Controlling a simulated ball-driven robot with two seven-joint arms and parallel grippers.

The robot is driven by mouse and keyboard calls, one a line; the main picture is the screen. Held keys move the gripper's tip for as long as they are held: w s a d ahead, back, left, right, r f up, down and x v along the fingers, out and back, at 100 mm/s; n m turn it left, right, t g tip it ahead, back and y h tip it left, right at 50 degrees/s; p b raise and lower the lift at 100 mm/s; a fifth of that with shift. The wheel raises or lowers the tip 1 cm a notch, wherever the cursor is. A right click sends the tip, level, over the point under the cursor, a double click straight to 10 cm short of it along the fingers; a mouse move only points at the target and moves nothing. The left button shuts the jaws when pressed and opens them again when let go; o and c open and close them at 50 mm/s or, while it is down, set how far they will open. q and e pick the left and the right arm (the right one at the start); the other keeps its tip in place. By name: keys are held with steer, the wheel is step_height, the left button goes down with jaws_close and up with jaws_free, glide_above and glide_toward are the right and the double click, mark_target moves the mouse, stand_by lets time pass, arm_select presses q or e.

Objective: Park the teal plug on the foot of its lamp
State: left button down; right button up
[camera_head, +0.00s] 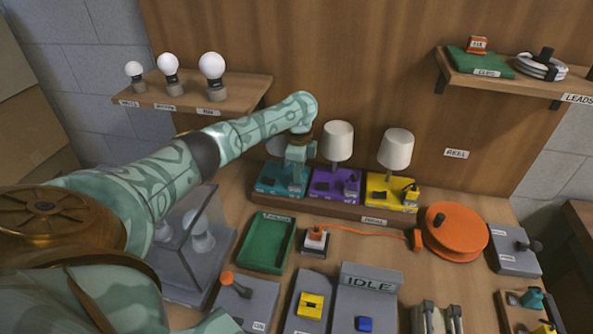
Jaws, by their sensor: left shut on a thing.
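The teal lamp's foot (268,181) stands at the left end of the lamp row, on a wooden ledge. My arm partly hides its pale shade. My left gripper (296,163) points down just above the right part of this foot. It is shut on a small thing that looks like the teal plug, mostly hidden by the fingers. I cannot tell whether the plug touches the foot. My right gripper is not in view.
The purple lamp (338,145) stands close to the right of my gripper, with the yellow lamp (396,150) beyond. Bulbs stand on the left shelf (190,96).

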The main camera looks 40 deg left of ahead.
arm_select(q)
steer(key=shift+f, duration=0.3)
stand_by(0.7)
steer(key=c, duration=1.2)
jaws_free()
steer(key=shift+r, duration=0.1)
step_height(320, 180, up, 16)
steer(key=p, duration=0.7)
steer(key=shift+r, duration=0.1)
